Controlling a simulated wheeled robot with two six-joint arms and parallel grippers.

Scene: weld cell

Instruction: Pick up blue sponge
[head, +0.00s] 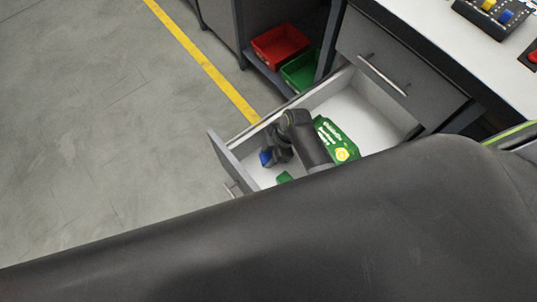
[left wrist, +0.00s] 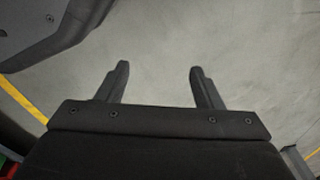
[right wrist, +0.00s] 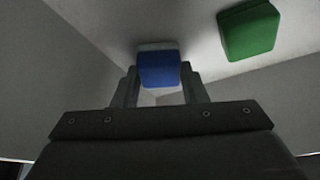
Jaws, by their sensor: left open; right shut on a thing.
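The blue sponge (head: 266,157) is inside the open drawer, near its front left end. In the right wrist view the blue sponge (right wrist: 159,69) sits between the fingertips, with a pale layer along its far edge. My right gripper (head: 270,157) reaches down into the drawer and is shut on the sponge; it also shows in the right wrist view (right wrist: 159,85). I cannot tell whether the sponge touches the drawer floor. My left gripper (left wrist: 160,85) is open and empty over bare grey floor.
The open drawer (head: 372,125) also holds a green packet (head: 337,138) and a green block (head: 284,177), which in the right wrist view (right wrist: 249,29) lies right of the sponge. Red (head: 280,46) and green (head: 300,71) bins stand on a shelf behind. A white worktop (head: 430,25) is above right.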

